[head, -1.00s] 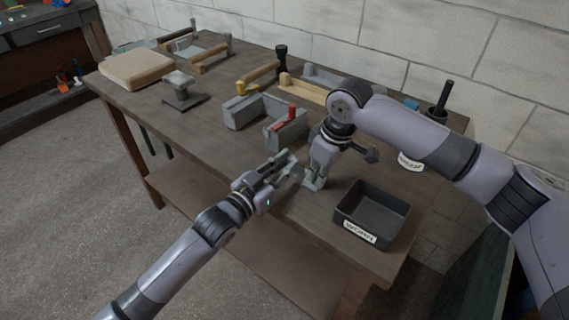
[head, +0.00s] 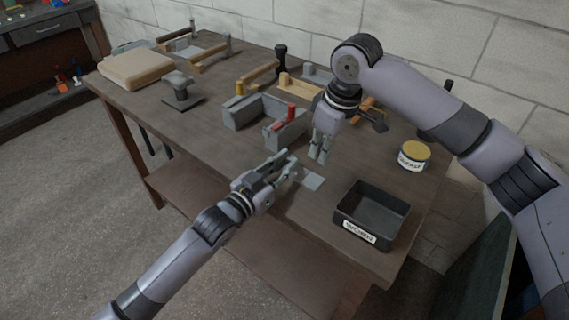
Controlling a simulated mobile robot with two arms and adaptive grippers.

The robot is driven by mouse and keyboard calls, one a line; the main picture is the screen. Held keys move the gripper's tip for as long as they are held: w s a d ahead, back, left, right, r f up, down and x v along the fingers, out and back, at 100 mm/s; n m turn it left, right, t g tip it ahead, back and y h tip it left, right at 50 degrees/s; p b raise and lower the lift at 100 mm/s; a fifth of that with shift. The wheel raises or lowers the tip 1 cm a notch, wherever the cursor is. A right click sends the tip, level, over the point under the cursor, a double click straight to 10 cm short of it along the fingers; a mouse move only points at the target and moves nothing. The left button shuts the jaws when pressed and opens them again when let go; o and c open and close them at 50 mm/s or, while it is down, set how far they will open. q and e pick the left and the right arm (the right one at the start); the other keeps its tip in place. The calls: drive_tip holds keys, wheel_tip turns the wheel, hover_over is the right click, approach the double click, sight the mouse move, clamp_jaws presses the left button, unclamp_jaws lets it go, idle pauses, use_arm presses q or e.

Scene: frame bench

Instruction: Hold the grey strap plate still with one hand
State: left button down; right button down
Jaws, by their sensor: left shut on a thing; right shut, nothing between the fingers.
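The grey strap plate (head: 312,180) lies flat, low over or on the bench top, left of the black tray. My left gripper (head: 291,168) is shut on the strap plate's left end, and its fingers hide that end. My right gripper (head: 319,160) is shut and empty, with its fingers pointing down just behind the plate. It looks apart from the plate.
A black tray (head: 345,218) with a white label stands at the front right. A labelled tin with a yellow top (head: 415,153) stands behind it. A grey clamp fixture with a red block (head: 291,113) stands behind my grippers. A tan pad (head: 137,70) lies far left.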

idle(0.4)
use_arm(q)
drive_tip(key=c, duration=1.5)
unclamp_jaws()
